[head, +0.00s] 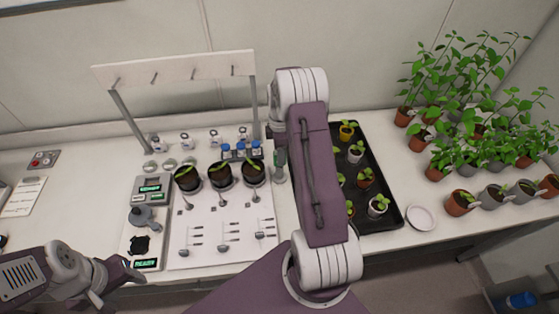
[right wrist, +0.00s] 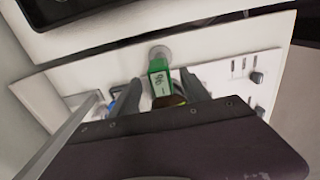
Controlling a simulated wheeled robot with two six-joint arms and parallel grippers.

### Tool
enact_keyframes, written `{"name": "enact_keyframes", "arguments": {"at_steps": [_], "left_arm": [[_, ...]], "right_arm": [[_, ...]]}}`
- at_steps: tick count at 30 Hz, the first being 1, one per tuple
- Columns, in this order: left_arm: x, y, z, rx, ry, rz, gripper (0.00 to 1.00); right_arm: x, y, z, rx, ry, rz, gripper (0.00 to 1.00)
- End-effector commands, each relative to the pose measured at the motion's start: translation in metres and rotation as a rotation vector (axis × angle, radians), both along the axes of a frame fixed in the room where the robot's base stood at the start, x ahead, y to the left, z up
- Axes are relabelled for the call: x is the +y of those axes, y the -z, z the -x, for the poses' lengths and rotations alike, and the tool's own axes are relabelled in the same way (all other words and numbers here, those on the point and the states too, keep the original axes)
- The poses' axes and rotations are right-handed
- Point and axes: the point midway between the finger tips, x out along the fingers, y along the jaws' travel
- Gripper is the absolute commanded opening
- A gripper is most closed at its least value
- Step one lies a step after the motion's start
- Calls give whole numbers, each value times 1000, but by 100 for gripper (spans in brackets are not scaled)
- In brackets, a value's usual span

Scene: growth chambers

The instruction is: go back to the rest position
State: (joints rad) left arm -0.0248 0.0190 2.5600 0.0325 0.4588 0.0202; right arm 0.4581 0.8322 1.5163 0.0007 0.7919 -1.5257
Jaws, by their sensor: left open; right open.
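My left gripper (head: 110,279) is at the lower left of the head view, open and empty, by the bench's front edge. My right arm reaches over the bench in the middle of the head view, and its gripper is mostly hidden behind its own links. In the right wrist view my right gripper (right wrist: 165,92) is open, with dark fingers on either side of a green-labelled bottle (right wrist: 157,78).
A white rack with hooks (head: 175,68) stands behind three dark pots (head: 222,176) and small tools on a white board. A black seedling tray (head: 390,216) lies close right of my right arm. Potted plants (head: 465,150) crowd the far right, near a white saucer (head: 420,218).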

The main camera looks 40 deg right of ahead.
Motion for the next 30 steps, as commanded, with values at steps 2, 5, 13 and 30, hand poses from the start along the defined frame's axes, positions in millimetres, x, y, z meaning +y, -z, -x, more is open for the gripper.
{"name": "enact_keyframes", "arguments": {"at_steps": [2, 5, 13, 30], "left_arm": [[0, 7, 0, 0, 0, 0, 54], [0, 10, 0, 0, 0, 0, 54], [0, 10, 0, 0, 0, 0, 54], [0, 44, 0, 0, 0, 0, 54]], "right_arm": [[0, -15, -1, -4, 0, 2, 54], [0, -32, 0, -1, 0, 0, 54], [0, -44, 0, 1, 0, 0, 54], [140, -83, 21, -91, -180, 16, 54]]}}
